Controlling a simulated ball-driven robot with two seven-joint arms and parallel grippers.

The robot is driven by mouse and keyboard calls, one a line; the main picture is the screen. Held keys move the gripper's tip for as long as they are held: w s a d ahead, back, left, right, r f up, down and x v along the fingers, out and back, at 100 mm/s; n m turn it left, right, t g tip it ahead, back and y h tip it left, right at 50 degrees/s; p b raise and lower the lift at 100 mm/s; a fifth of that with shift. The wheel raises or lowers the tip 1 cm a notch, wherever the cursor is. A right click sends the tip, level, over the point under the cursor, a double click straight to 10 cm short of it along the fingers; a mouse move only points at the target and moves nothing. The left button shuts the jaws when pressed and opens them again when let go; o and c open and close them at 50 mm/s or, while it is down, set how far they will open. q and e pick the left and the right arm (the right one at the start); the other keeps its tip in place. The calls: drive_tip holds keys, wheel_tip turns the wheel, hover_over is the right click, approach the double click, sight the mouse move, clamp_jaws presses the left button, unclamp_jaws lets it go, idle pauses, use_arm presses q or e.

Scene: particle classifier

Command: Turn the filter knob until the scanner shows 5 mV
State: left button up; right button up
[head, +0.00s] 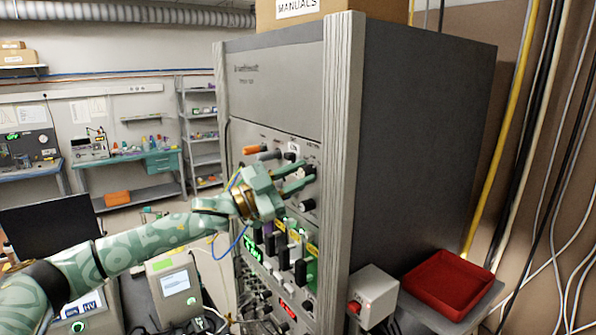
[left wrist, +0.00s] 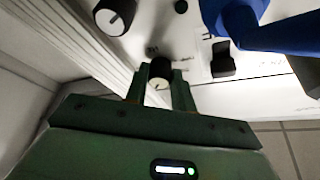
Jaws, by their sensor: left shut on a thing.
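My left gripper (head: 300,178) reaches the upper part of the tall grey rack's front panel. In the left wrist view its two green fingers (left wrist: 160,92) are shut on a small black knob (left wrist: 160,72) with a pale face, one finger on each side. I cannot read a label that says whether this is the filter knob. A small device with a lit screen (head: 175,283) stands at lower left of the rack; I cannot tell whether it is the scanner, and its text is too small to read. My right gripper is not in view.
Another black knob (head: 307,205) sits below the gripper. A larger knob (left wrist: 115,15) and a blue part (left wrist: 235,22) flank the held knob in the wrist view. Below are switches, a green display (head: 253,253) and a red one. A red tray (head: 447,280) stands right of the rack.

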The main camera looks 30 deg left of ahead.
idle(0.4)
use_arm(q)
drive_tip(key=o, duration=1)
drive_tip(key=b+v, duration=1.3)
drive_tip(key=v, duration=0.3)
drive_tip(key=shift+a, duration=0.15)
drive_tip(key=shift+f, duration=0.1)
